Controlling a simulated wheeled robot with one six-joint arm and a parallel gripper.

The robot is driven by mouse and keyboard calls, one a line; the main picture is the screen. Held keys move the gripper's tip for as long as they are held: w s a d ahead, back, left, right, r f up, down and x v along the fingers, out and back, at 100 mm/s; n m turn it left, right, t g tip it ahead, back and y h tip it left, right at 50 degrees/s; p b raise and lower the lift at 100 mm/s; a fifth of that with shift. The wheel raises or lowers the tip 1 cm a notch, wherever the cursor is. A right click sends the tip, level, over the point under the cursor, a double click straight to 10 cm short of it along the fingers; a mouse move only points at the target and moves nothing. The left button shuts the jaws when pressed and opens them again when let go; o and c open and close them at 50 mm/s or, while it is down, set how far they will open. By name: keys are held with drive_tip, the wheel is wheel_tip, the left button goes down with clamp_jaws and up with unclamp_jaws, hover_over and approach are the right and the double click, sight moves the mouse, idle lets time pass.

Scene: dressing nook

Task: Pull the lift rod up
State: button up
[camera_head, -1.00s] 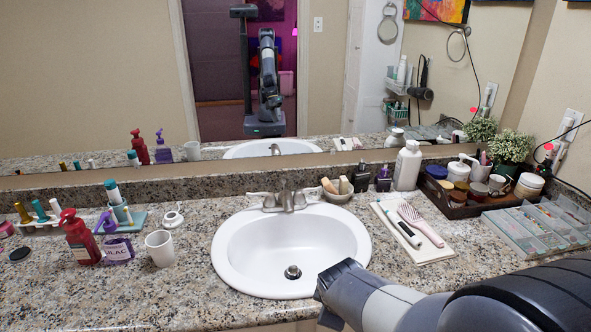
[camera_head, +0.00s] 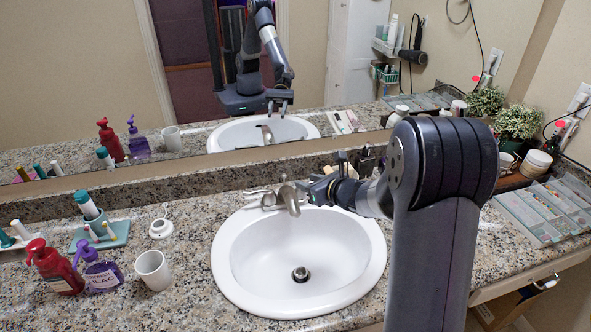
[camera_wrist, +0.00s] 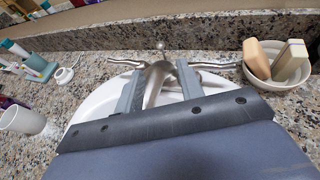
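The lift rod's small round knob (camera_wrist: 160,46) stands up just behind the faucet (camera_wrist: 158,80) in the wrist view. In the head view it shows small at the faucet's back (camera_head: 284,178). My gripper (camera_wrist: 160,68) is open and empty. Its two fingers lie on either side of the faucet spout in the wrist view, with the knob beyond their tips. In the head view my gripper (camera_head: 314,188) is just right of the faucet, partly hidden by my arm. Whether the fingers touch the faucet cannot be told.
The white sink (camera_head: 246,286) lies below the faucet. A bowl (camera_wrist: 258,72) with two soap bars stands to the right. A white cup (camera_head: 153,270), a red bottle (camera_head: 55,268) and a purple bottle (camera_head: 101,270) stand left. The mirror (camera_head: 310,60) is behind.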

sight(284, 174)
drive_tip(key=p+x, duration=0.1)
drive_tip(key=x, duration=0.9)
drive_tip(key=shift+w+a+f+p, duration=0.1)
drive_tip(key=shift+w+a+p, duration=0.05)
drive_tip(key=shift+p, duration=0.25)
drive_tip(key=shift+c, duration=0.4)
clamp_jaws()
